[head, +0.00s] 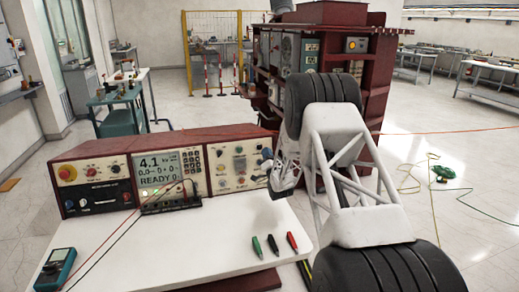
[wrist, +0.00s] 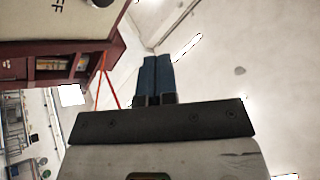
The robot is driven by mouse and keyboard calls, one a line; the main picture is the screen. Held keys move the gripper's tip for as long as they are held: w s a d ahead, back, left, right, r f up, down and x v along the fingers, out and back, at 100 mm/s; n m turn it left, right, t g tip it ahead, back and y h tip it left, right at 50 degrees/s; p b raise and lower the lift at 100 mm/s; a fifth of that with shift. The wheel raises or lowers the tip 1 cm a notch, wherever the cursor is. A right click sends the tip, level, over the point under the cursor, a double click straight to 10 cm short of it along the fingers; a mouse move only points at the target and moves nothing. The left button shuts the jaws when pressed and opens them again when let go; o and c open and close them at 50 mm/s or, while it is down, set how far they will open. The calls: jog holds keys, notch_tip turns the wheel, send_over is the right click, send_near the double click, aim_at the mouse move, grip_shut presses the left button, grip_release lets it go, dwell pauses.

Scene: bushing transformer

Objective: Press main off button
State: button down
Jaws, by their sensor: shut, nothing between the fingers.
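The control console (head: 160,143) is a dark red box on a white table, with cream panels of knobs, buttons and a display (head: 158,172) reading "4.1" and "READY". Its left panel has a red round button (head: 67,172). Its right panel (head: 238,167) has small knobs and buttons, partly hidden by my arm. My gripper (head: 266,160) is in front of the right panel's right end. In the wrist view my gripper's blue fingers (wrist: 157,75) are together and empty. A cream panel (wrist: 50,18) with letters "FF" and a dark round part (wrist: 100,3) shows at upper left, apart from the fingertips.
The white table top (head: 190,245) holds green, black and red probes (head: 274,244) and a teal multimeter (head: 56,268). Red and black leads cross its left side. A tall dark red cabinet (head: 375,90) stands behind my arm. Cables lie on the floor at right.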

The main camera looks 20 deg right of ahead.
jog(key=shift+w+f, duration=0.2)
jog(key=shift+w, duration=0.75)
jog(key=shift+w+f, duration=0.25)
jog(key=shift+w, duration=0.7)
jog(key=shift+w+f, duration=0.2)
jog(key=shift+w, duration=0.75)
jog(key=shift+w+f, duration=0.2)
jog(key=shift+w, duration=0.65)
dwell(1.0)
jog(key=shift+s, duration=0.2)
jog(key=shift+s+r, duration=0.2)
jog(key=shift+s, duration=0.5)
dwell(0.4)
jog(key=shift+s+r, duration=0.2)
jog(key=shift+s, duration=0.6)
jog(key=shift+s+r, duration=0.2)
jog(key=shift+s, duration=0.6)
jog(key=shift+s+r, duration=0.2)
jog(key=shift+s, duration=0.6)
